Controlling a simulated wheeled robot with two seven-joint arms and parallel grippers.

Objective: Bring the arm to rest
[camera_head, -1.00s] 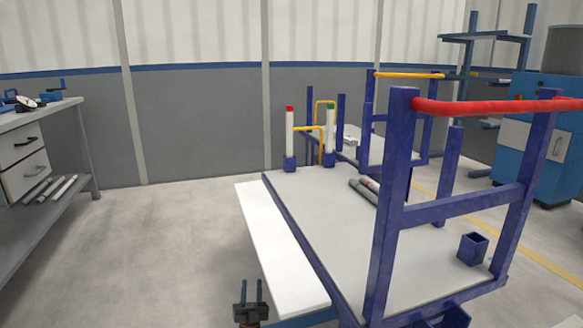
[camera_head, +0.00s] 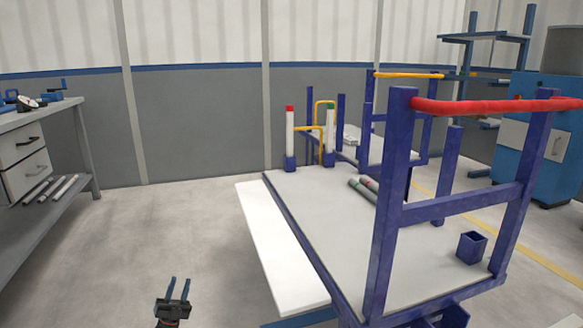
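My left gripper (camera_head: 179,289) shows low in the head view, over the bare floor to the left of the cart. Its two thin fingers point up in the picture and stand apart, with nothing between them. It is clear of the cart and the white board. My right gripper is not in the picture.
A blue-framed cart (camera_head: 320,265) with a red handle (camera_head: 490,106) stands at the right. Two pipes (camera_head: 364,188) lie on its top; white posts with red (camera_head: 290,130) and green (camera_head: 330,128) tips stand at its far end. A workbench (camera_head: 45,118) is at left. Floor between is free.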

